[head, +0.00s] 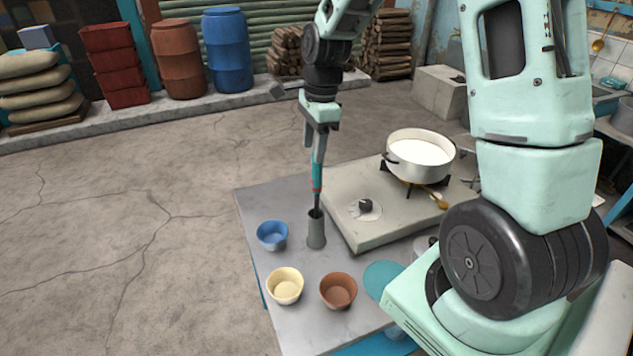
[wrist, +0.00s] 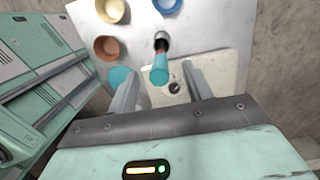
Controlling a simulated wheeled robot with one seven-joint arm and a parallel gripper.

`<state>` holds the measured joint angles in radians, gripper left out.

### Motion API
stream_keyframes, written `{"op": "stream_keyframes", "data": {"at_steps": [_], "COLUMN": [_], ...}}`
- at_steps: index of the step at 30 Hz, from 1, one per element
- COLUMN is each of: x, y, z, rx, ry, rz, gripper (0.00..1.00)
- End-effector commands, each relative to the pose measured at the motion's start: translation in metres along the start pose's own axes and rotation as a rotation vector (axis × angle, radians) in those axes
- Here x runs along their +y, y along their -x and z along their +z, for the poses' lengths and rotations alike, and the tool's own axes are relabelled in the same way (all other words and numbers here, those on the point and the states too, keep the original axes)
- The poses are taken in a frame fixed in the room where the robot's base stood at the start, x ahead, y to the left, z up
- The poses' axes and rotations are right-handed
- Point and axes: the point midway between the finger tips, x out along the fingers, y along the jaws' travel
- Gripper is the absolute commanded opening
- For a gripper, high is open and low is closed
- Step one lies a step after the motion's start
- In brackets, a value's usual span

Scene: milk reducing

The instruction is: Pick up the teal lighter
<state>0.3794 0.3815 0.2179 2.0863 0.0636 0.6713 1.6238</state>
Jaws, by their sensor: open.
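The teal lighter (head: 318,172) stands nearly upright, with its teal handle up, a red band below it and its black stem down in a grey cylindrical holder (head: 316,231). My gripper (head: 319,138) is directly above the holder, pointing down at the handle's upper end. In the wrist view, the lighter (wrist: 160,72) shows end-on between the two spread fingers of my gripper (wrist: 161,70). The fingers look open, with a gap on each side of the handle. The handle's top is partly hidden by the gripper in the head view.
On the grey table (head: 290,205) are blue (head: 272,236), cream (head: 285,287) and brown (head: 338,291) bowls. A stove (head: 350,237) with a pot of milk (head: 420,155) stands right of the holder. A golden spoon (head: 437,198) lies beside the pot. The floor left is clear.

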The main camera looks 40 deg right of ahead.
Motion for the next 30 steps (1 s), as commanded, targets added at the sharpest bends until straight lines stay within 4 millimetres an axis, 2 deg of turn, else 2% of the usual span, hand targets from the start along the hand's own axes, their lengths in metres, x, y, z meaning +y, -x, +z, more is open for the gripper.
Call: {"op": "stream_keyframes", "data": {"at_steps": [5,15,23,24,29,30], "x": [0.002,0.003,0.003,0.003,0.003,0.003], "y": [-0.011,-0.052,-0.055,-0.055,-0.055,-0.055], "z": [-0.003,-0.009,-0.009,-0.009,-0.009,-0.009], "rx": [-0.001,0.000,0.000,0.000,0.000,0.000], "ry": [-0.002,0.000,0.000,0.000,0.000,0.000], "rz": [0.004,0.002,-0.001,-0.001,-0.001,-0.001], "gripper": [0.50,0.50,0.50,0.47,0.03,0.02]}}
